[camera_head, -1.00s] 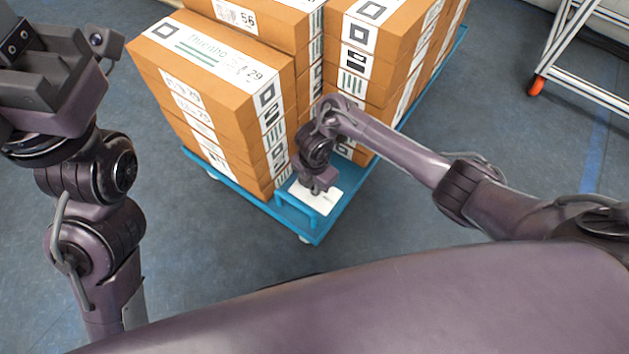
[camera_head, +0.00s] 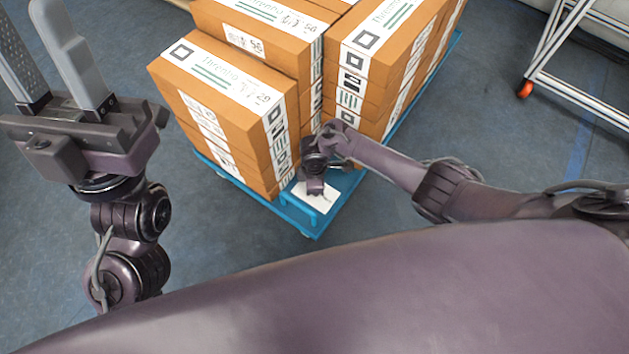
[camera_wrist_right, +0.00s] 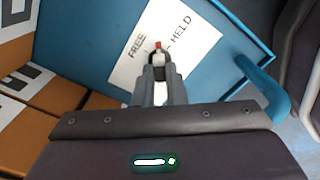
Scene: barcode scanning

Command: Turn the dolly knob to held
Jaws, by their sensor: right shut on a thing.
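The dolly (camera_head: 311,229) is a blue platform with a white label plate (camera_head: 321,201) at its near corner. In the right wrist view the plate (camera_wrist_right: 177,67) reads FREE and HELD, with small marks. The knob (camera_wrist_right: 157,50) shows a red tip between the two words; most of it is hidden by my fingers. My right gripper (camera_wrist_right: 156,66) is shut on the knob; in the head view it (camera_head: 312,190) is over the plate. My left gripper (camera_head: 30,40) is open and empty at the upper left, away from the dolly, with one fingertip cut off by the frame edge.
Stacked orange-brown boxes (camera_head: 225,95) with printed labels fill the dolly behind my right gripper. A blue handle loop (camera_wrist_right: 262,85) rises beside the plate. A metal frame cart (camera_head: 575,85) with an orange-red wheel stands at upper right. The floor left of the dolly is clear.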

